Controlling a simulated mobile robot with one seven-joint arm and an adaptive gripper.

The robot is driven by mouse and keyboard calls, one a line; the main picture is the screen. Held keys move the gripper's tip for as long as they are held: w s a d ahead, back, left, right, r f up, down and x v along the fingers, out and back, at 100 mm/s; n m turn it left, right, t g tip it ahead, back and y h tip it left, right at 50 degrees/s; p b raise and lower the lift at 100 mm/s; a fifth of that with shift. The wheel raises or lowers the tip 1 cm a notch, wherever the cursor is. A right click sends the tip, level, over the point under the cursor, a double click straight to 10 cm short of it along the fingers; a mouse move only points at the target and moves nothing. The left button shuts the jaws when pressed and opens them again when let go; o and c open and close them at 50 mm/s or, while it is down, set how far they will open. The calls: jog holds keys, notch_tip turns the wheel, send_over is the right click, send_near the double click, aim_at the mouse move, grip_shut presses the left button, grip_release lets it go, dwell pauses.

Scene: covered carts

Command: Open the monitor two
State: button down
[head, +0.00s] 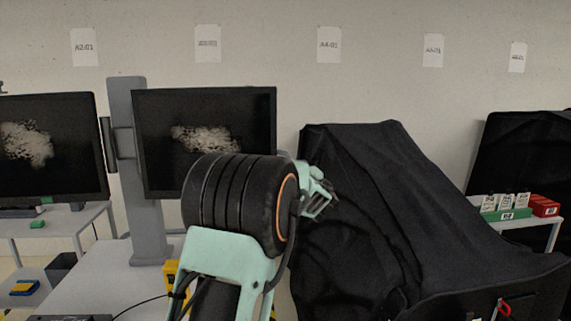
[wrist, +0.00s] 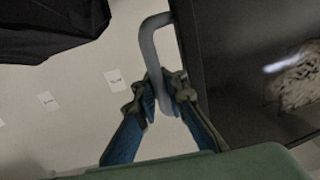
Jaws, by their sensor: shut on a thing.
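A black monitor (head: 204,110) with a pale speckled picture on its screen is mounted on a grey column (head: 142,190). My arm covers its lower right part. In the wrist view the monitor (wrist: 222,70) shows at the right, with a grey bar handle (wrist: 149,40) along its edge. My gripper (wrist: 162,88) is shut on this handle, one finger on each side of it. In the head view my gripper (head: 318,198) is just right of the monitor, and the handle is hidden there. I cannot read a number on the monitor.
Another monitor (head: 50,150) stands at the left. A cart under a black cover (head: 400,210) stands close to my gripper on the right. Further right are a green box (head: 506,214) and red boxes (head: 544,206). Labelled papers hang on the wall.

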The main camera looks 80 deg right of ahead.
jog(key=shift+s+r, duration=0.15)
jog(key=shift+s, duration=0.1)
jog(key=c, duration=2)
grip_release()
jog(key=shift+s, duration=0.1)
jog(key=shift+w, duration=0.2)
jog(key=v, duration=1.2)
jog(key=shift+w, duration=0.1)
